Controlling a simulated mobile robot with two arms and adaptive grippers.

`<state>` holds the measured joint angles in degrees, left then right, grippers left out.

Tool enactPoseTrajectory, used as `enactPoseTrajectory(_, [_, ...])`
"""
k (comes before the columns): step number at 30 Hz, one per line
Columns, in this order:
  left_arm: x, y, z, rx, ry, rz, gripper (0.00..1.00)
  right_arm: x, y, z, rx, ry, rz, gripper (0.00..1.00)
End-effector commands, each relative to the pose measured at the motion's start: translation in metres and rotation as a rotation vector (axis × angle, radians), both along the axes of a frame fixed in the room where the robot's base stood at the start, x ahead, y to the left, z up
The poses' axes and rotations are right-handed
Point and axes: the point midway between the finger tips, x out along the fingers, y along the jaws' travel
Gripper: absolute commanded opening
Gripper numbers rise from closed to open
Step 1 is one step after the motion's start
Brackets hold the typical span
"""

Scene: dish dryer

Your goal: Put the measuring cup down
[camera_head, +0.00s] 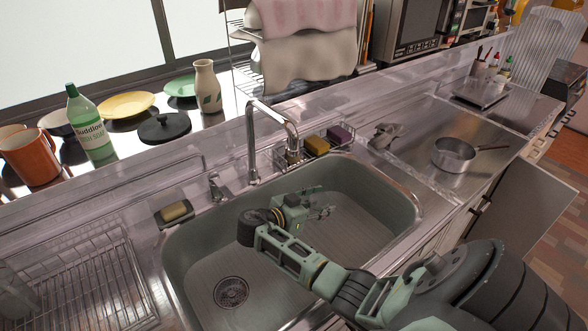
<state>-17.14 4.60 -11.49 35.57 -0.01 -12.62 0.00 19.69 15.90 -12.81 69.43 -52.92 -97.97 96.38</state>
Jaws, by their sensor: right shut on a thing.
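My right gripper (318,208) reaches in from the right and hangs over the sink basin (375,185). Its fingers point to the right, above the basin floor. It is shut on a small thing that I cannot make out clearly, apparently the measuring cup. The cup's shape and contents do not show, and I cannot tell whether it touches the sink. My left gripper is not in view.
A tall faucet (270,106) rises behind the basin. A caddy with sponges (317,145) and a soap dish (175,212) sit at its rim. A saucepan (454,154) stands on the right counter. A wire drying rack (95,285) lies at left.

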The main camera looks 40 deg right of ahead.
Motion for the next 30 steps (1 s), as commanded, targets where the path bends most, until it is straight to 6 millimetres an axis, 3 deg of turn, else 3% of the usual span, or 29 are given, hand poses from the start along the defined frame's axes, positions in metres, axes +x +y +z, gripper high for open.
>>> enactPoseTrajectory(2, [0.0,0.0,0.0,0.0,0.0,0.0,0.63,-0.003,-0.011,-0.001,-0.002,0.0,-0.031,0.17])
enactPoseTrajectory(5, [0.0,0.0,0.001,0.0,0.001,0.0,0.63,-0.005,-0.01,-0.007,0.001,0.003,-0.047,0.17])
enactPoseTrajectory(19, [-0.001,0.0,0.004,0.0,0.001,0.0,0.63,0.0,0.085,-0.064,0.001,0.003,-0.047,0.17])
enactPoseTrajectory(24, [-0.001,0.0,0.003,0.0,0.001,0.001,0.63,0.001,0.1,-0.073,-0.001,0.002,-0.047,0.17])
enactPoseTrajectory(30, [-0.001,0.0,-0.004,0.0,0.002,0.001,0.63,0.001,0.1,-0.094,-0.003,0.005,-0.048,0.17])
